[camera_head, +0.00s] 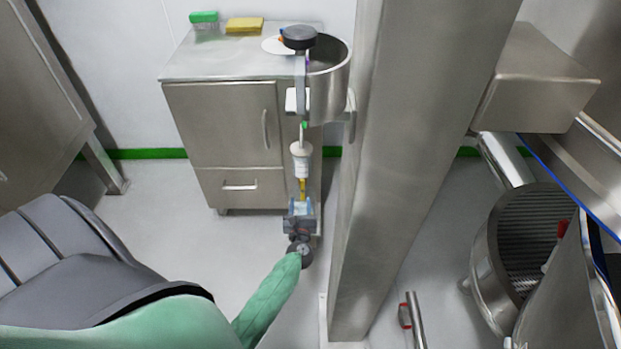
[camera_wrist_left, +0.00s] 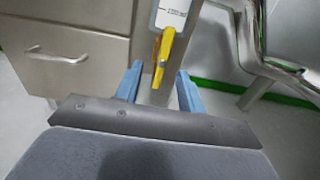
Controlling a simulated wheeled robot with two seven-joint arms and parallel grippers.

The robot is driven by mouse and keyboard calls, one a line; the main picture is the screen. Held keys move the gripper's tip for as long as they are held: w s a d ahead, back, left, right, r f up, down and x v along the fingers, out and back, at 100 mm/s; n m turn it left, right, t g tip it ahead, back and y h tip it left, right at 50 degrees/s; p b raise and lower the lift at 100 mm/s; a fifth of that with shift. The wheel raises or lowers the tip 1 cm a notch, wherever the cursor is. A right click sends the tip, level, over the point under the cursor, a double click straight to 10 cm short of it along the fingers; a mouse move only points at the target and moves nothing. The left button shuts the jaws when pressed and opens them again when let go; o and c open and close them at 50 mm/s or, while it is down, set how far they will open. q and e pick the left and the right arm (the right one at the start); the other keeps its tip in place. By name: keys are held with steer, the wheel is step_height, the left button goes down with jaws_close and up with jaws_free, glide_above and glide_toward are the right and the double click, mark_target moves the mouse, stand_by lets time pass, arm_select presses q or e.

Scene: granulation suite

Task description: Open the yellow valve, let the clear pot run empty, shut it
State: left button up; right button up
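The yellow valve (camera_head: 303,187) hangs below a whitish vessel (camera_head: 301,158), which seems to be the clear pot; I cannot tell its fill level. In the left wrist view the yellow handle (camera_wrist_left: 163,57) hangs down below a white labelled part (camera_wrist_left: 172,14). My left gripper (camera_head: 301,207) is just below the valve in the head view. In the left wrist view its two blue fingers (camera_wrist_left: 158,78) are apart, with the handle's lower end in line with the gap. Whether they touch it is not clear. My right gripper is out of view.
A steel cabinet (camera_head: 225,130) stands behind, with a green block (camera_head: 204,17), a yellow sponge (camera_head: 244,24) and a steel drum (camera_head: 330,85) at its top. A thick steel column (camera_head: 395,150) rises just right of the valve. Open floor (camera_head: 175,225) lies left.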

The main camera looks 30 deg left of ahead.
mark_target(302, 189)
arm_select(q)
steer(key=shift+x, duration=4)
steer(key=shift+w+d, duration=0.1)
steer(key=shift+d, duration=0.1)
steer(key=shift+c, duration=0.5)
jaws_close()
